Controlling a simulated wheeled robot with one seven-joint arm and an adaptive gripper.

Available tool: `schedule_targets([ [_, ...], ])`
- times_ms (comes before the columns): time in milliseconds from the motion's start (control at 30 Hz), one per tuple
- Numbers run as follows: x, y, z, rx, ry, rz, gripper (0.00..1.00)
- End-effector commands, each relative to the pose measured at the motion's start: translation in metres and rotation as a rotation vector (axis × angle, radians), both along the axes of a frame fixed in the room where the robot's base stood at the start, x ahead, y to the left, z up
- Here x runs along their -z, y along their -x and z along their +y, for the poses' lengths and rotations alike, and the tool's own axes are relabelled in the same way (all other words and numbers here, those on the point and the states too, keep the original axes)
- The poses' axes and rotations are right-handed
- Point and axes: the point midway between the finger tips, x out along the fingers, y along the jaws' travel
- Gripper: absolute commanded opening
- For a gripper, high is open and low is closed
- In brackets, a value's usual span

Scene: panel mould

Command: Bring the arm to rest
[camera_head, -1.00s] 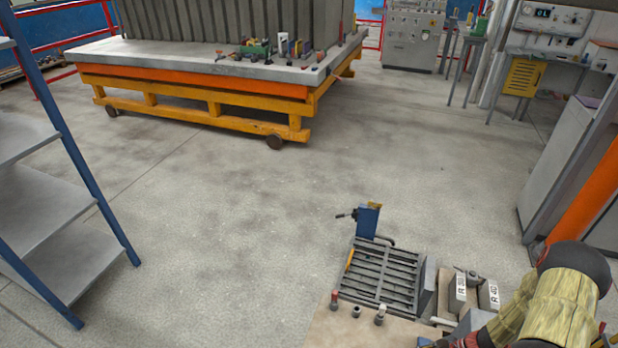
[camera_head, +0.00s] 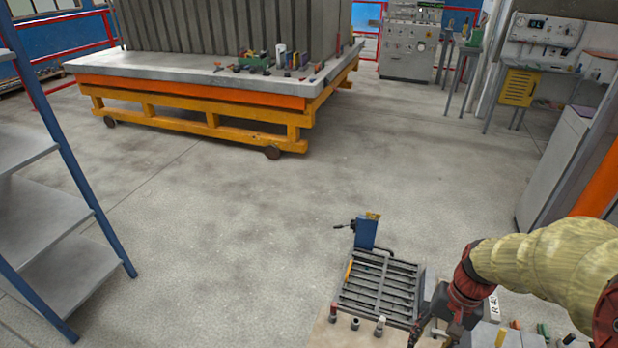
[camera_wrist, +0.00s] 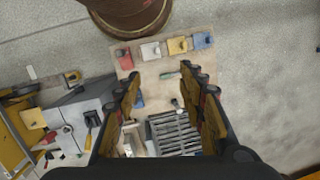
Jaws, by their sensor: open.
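My gripper (camera_head: 438,326) is at the lower right in the head view, at the end of my arm with its yellowish sleeve. In the wrist view my gripper (camera_wrist: 165,95) has its two fingers wide apart with nothing between them. Below it is a tan board (camera_wrist: 150,75) with small coloured blocks and a dark slatted rack (camera_wrist: 178,135). The rack also shows in the head view (camera_head: 380,288), just left of my gripper. My gripper appears to hang above these, apart from them.
A large panel mould on an orange and yellow wheeled frame (camera_head: 200,122) stands at the back. Grey shelves with blue posts (camera_head: 60,220) stand at the left. Cabinets and a control panel (camera_head: 545,30) line the right. The floor (camera_head: 230,220) in the middle is bare.

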Motion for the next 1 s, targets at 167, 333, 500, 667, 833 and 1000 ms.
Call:
schedule_targets([
  [167,-0.05,0.011,0.018,-0.146,0.104,-0.116,0.4],
  [333,-0.091,0.022,0.036,-0.263,0.19,-0.235,0.4],
  [500,-0.131,0.033,0.057,-0.361,0.257,-0.377,0.4],
  [667,-0.168,0.039,0.079,-0.427,0.287,-0.517,0.4],
  [833,-0.194,0.043,0.097,-0.478,0.296,-0.614,0.4],
  [1000,-0.196,0.043,0.104,-0.503,0.289,-0.625,0.4],
])
